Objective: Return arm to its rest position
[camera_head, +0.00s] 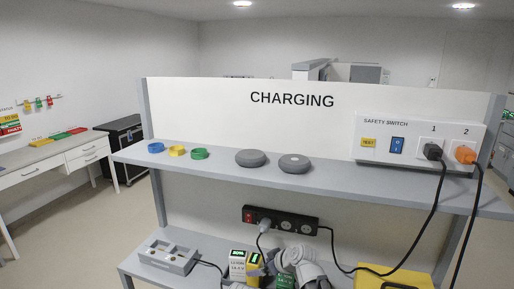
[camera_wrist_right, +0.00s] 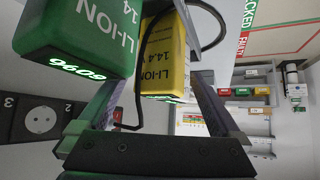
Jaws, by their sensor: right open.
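My right arm (camera_head: 305,264) comes up from the bottom of the head view, in front of the lower shelf. Its right gripper (camera_head: 274,258) is small there and partly hidden by the wrist. In the right wrist view the gripper (camera_wrist_right: 155,100) has its fingers apart. A yellow Li-ion battery (camera_wrist_right: 167,55) shows between and beyond the fingers; I cannot tell whether they touch it. A green Li-ion battery (camera_wrist_right: 75,35) is close at the upper left, by the left finger. My left gripper is not in view.
The charging rack's upper shelf (camera_head: 330,181) holds coloured rings and two grey discs (camera_head: 250,158). A power strip (camera_head: 281,219) hangs below. The lower shelf carries a grey charger (camera_head: 168,256), batteries (camera_head: 238,264) and a yellow case (camera_head: 390,278). Black cables (camera_head: 434,210) hang at the right.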

